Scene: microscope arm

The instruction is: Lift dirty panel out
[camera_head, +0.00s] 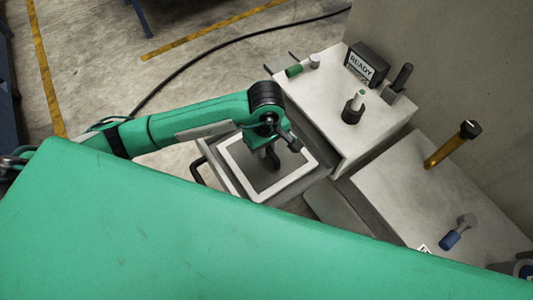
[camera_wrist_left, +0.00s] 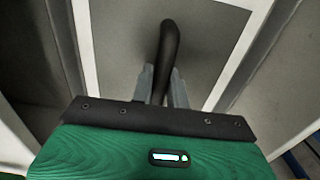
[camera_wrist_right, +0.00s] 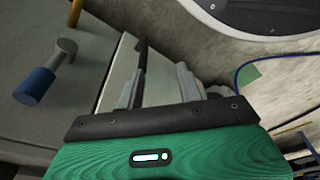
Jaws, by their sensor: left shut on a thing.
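The panel, a dark grey plate in a white frame (camera_head: 297,184), lies in an open-topped box in the head view. In the left wrist view its grey face (camera_wrist_left: 205,45) fills the top. A black handle (camera_wrist_left: 168,50) stands up from it. My left gripper (camera_head: 271,156) is above the panel, its fingers (camera_wrist_left: 160,85) shut on this handle. I cannot tell whether the panel is raised. My right gripper (camera_wrist_right: 160,85) has its fingers spread apart, near a pale plate (camera_wrist_right: 118,75) with a black bar. I cannot tell whether it touches them.
A grey cabinet with a black READY display (camera_head: 367,63) and several knobs stands behind the panel. At right, a grey bench (camera_head: 405,195) carries an orange post (camera_head: 452,146) and a blue-handled part (camera_head: 452,237). A black cable crosses the floor. My green body hides the foreground.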

